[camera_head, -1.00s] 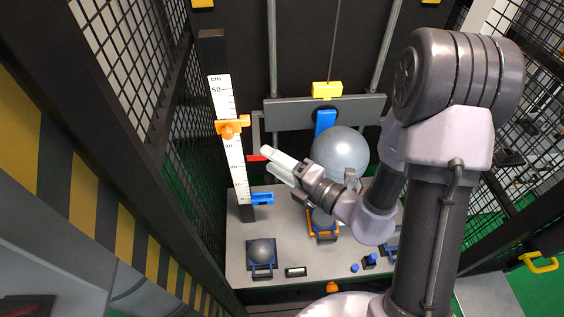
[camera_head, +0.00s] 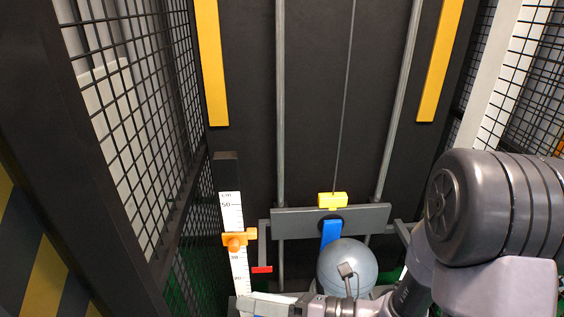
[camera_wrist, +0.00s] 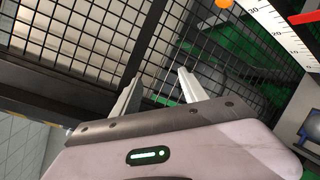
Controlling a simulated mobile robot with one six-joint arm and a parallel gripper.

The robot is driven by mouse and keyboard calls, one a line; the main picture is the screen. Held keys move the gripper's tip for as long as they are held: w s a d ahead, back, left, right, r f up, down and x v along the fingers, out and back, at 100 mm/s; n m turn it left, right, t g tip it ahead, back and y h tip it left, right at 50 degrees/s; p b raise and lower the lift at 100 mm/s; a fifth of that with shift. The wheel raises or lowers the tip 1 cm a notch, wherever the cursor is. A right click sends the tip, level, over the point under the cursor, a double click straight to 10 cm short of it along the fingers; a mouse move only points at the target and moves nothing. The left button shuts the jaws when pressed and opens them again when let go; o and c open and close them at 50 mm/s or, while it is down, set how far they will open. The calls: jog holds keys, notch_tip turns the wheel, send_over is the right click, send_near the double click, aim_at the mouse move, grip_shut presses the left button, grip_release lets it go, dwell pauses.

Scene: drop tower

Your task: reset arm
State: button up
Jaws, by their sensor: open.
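My gripper shows in the wrist view (camera_wrist: 158,90) with its two pale fingers apart and nothing between them. Behind the fingers is the black mesh of the cage. In the head view only part of my gripper (camera_head: 262,305) shows, low in the picture near the foot of the ruler, and my arm comes in from the right. A grey ball (camera_head: 347,266) hangs below the grey crossbar carriage (camera_head: 300,223), just right of my gripper in the picture. I cannot tell whether they touch.
A white ruler (camera_head: 232,212) with an orange slider (camera_head: 236,240) stands at the left, a red tab (camera_head: 262,270) beside it. A yellow block (camera_head: 332,199) on a cable tops the carriage. Vertical rails and mesh walls (camera_head: 120,120) enclose the space. The upper middle is clear.

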jog(key=s+f+n+g+h+b, duration=0.35)
jog(key=s+n+g+h, duration=0.2)
jog(key=s+n, duration=0.65)
jog(key=w+d+r+n+t+h+b, duration=0.1)
jog(key=d+n+t+h+b, duration=0.1)
jog(key=d+n, duration=0.5)
jog(key=w+d+r+n+t+h+b, duration=0.1)
jog(key=d+n+t+h+b, duration=0.1)
jog(key=d+n+t+h, duration=0.3)
jog(key=d+n+h, duration=0.1)
jog(key=d+n, duration=0.1)
jog(key=shift+w+r+n+h, duration=0.25)
jog(key=shift+n+h, duration=0.05)
jog(key=shift+h, duration=0.05)
jog(key=shift+s+d, duration=0.1)
